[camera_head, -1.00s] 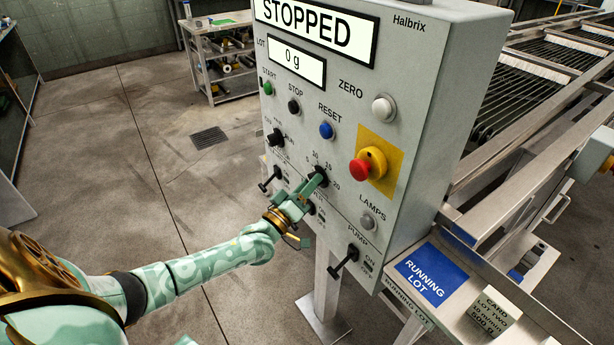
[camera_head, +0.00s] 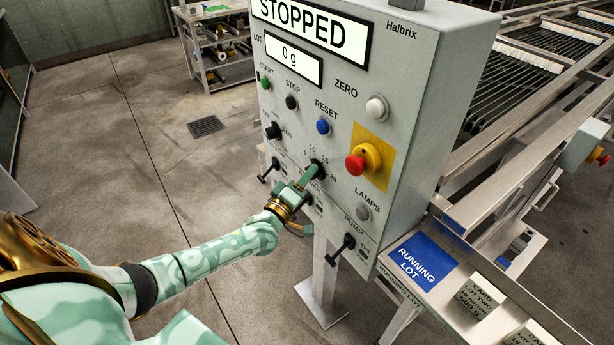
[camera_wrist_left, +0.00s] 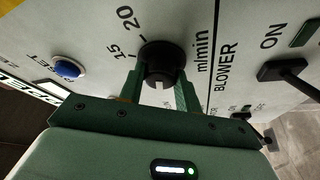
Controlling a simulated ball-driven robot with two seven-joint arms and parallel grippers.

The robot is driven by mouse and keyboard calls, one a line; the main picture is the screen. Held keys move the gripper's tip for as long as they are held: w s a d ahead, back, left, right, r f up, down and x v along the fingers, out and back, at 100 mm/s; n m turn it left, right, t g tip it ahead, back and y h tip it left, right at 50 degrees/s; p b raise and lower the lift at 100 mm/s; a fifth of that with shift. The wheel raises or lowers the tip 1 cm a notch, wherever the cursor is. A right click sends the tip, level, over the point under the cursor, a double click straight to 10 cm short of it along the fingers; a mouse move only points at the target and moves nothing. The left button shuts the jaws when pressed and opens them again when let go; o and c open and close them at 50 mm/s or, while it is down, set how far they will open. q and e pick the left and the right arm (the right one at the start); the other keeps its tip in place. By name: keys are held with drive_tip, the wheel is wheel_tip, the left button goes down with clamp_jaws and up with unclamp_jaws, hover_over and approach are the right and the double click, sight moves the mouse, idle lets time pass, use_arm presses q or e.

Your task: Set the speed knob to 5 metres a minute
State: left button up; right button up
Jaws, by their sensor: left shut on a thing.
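The speed knob (camera_head: 318,167) is a small black dial on the grey control panel (camera_head: 400,120), with 5, 10, 15 and 20 around it. My left gripper (camera_head: 313,174) is at the knob, and its green fingers cover part of it. In the left wrist view the black knob (camera_wrist_left: 161,62) sits between the two fingertips of my left gripper (camera_wrist_left: 160,88), which is shut on it. A pale mark on the knob points down in that view, away from the visible 15 and 20. The number at the mark is hidden. My right gripper is not in view.
The panel display (camera_head: 310,32) reads STOPPED, and the lot display (camera_head: 292,59) reads 0 g. A red emergency button (camera_head: 362,160) is right of the knob; a blue RESET button (camera_head: 323,126) is above. Black switches, including the pump switch (camera_head: 342,248), sit below.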

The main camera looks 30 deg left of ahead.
use_arm(q)
drive_tip(key=o, duration=1)
drive_tip(key=shift+c, duration=0.2)
drive_tip(key=shift+s, duration=0.1)
drive_tip(key=s+f, duration=0.3)
drive_tip(key=s, duration=1.3)
drive_tip(key=shift+a+p, duration=0.45)
